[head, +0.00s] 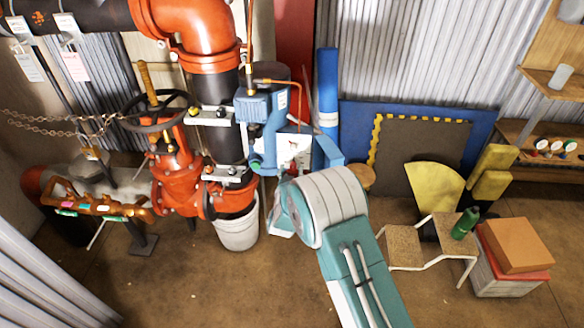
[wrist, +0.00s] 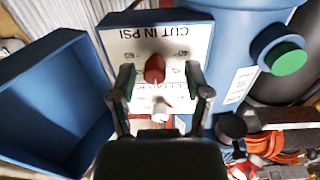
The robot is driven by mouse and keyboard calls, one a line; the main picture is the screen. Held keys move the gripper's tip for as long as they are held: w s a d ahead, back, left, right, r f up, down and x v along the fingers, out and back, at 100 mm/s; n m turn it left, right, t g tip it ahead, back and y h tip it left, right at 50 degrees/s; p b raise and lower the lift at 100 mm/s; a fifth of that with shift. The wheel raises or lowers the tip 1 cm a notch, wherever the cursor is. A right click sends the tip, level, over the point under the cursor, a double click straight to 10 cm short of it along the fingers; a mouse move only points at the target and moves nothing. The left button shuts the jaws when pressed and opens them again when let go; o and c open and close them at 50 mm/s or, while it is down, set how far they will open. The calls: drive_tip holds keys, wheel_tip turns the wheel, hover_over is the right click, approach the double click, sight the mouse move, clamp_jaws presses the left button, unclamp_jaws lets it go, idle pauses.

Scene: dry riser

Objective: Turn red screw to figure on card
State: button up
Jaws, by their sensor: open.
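The red screw (wrist: 154,68) stands out from a white card (wrist: 180,32) in the wrist view. The card reads "CUT IN PSI" upside down, with small figures beside the screw, too blurred to read surely. A white screw (wrist: 160,112) sits below the red one, by a second, partly hidden line of print. My gripper (wrist: 159,72) is open, one finger on each side of the red screw, with gaps visible on both sides. Whether the fingertips reach its depth I cannot tell. In the head view the card (head: 297,143) shows on the blue unit, and my arm hides most of the gripper.
An open blue box-shaped cover (wrist: 50,95) is left of the card in the wrist view. A green button (wrist: 289,62) is at right. In the head view, red pipework with a handwheel (head: 155,110) and a white bucket (head: 238,230) stand left of the unit.

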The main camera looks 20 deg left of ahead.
drive_tip(key=shift+w, duration=0.55)
drive_tip(key=shift+d+r, duration=0.1)
drive_tip(key=shift+d, duration=0.1)
drive_tip(key=shift+a, duration=0.1)
clamp_jaws()
drive_tip(key=shift+n, duration=0.3)
drive_tip(key=n, duration=0.4)
drive_tip(key=shift+n, duration=2.6)
drive_tip(key=shift+a, duration=0.1)
